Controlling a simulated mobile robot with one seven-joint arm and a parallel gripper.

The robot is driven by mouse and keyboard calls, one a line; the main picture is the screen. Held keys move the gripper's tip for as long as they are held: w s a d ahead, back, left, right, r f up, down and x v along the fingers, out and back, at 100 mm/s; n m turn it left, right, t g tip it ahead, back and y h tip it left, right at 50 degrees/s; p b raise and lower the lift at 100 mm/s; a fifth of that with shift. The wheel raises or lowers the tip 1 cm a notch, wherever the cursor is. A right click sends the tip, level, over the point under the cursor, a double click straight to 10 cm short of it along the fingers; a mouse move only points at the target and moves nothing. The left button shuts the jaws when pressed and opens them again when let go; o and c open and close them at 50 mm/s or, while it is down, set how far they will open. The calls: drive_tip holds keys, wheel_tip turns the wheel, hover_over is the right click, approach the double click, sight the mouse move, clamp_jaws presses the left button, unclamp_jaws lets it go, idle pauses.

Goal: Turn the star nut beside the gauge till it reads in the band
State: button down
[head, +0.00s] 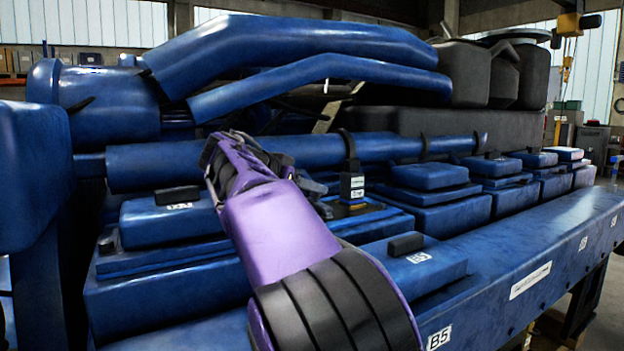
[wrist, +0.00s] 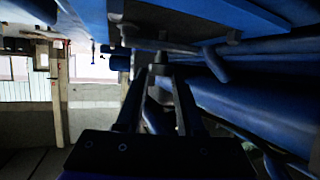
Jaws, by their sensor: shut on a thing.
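In the head view my purple arm reaches over the blue engine, and my gripper is hidden behind the arm. In the wrist view my gripper (wrist: 160,76) shows its two long fingers converging on a small grey piece (wrist: 159,58) at their tips, which seems to be the star nut. The picture is too dark to make out its arms or how far it is turned. I cannot make out a gauge face, needle or band in either view.
The blue engine carries pipes (head: 300,50) above and several covers (head: 430,176) along its side. A small black and yellow device (head: 352,187) with a white label stands right of my arm. A long blue ledge (head: 540,250) runs along the front.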

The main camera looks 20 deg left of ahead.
drive_tip(key=shift+f, duration=0.15)
drive_tip(key=c, duration=0.5)
unclamp_jaws()
wheel_tip(320, 180, up, 10)
drive_tip(key=p, duration=0.5)
